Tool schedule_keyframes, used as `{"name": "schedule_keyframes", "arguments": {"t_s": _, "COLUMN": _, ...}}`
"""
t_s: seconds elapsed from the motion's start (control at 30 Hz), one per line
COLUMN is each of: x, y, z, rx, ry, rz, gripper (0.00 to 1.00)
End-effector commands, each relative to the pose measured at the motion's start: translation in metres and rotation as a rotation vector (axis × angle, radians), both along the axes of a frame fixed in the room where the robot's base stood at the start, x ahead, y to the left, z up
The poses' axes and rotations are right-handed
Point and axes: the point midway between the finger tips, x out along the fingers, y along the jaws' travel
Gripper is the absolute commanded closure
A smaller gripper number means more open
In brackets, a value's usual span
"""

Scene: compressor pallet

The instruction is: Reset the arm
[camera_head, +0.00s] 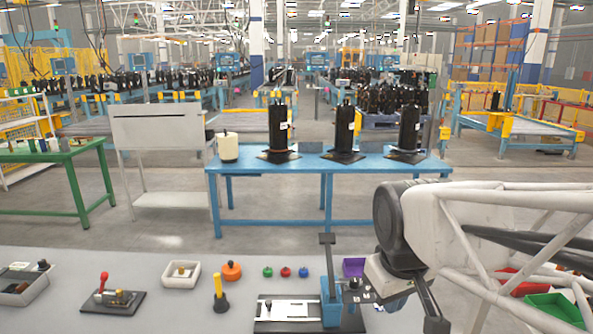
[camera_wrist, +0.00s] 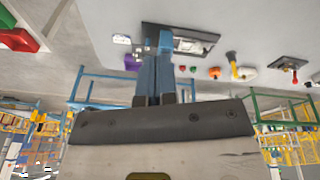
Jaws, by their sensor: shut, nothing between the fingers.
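My gripper (camera_wrist: 154,65) shows in the wrist view as two narrow fingers side by side and shut, with nothing seen between them. In the head view my arm comes in from the right, and the dark end of the gripper (camera_head: 436,322) is at the lower edge, right of a blue upright fixture (camera_head: 330,302). The gripper appears to be above the grey bench and apart from the things on it. The fixture also shows in the wrist view (camera_wrist: 165,42), behind the fingertips.
The grey bench (camera_head: 215,300) holds a purple bin (camera_head: 354,267), small coloured knobs, an orange round part (camera_head: 231,271), a yellow-handled tool (camera_head: 219,294) and trays. Red and green bins (camera_head: 553,306) lie behind my arm. A blue table (camera_head: 300,163) with black cylinders stands beyond.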

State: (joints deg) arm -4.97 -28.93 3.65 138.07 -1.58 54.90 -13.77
Motion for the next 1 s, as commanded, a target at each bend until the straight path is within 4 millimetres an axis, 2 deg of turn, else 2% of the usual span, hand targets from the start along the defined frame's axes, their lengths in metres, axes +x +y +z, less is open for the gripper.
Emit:
{"name": "schedule_keyframes", "arguments": {"t_s": 0.03, "x": -0.012, "y": -0.007, "z": -0.005, "rx": 0.010, "ry": -0.004, "rz": -0.051, "gripper": 1.00}}
{"name": "schedule_keyframes", "arguments": {"t_s": 0.2, "x": -0.045, "y": -0.022, "z": -0.021, "rx": 0.045, "ry": -0.012, "rz": -0.215, "gripper": 1.00}}
{"name": "schedule_keyframes", "arguments": {"t_s": 0.4, "x": -0.067, "y": -0.030, "z": -0.034, "rx": 0.069, "ry": -0.018, "rz": -0.328, "gripper": 1.00}}
{"name": "schedule_keyframes", "arguments": {"t_s": 1.0, "x": -0.072, "y": -0.032, "z": -0.037, "rx": 0.074, "ry": -0.019, "rz": -0.353, "gripper": 1.00}}
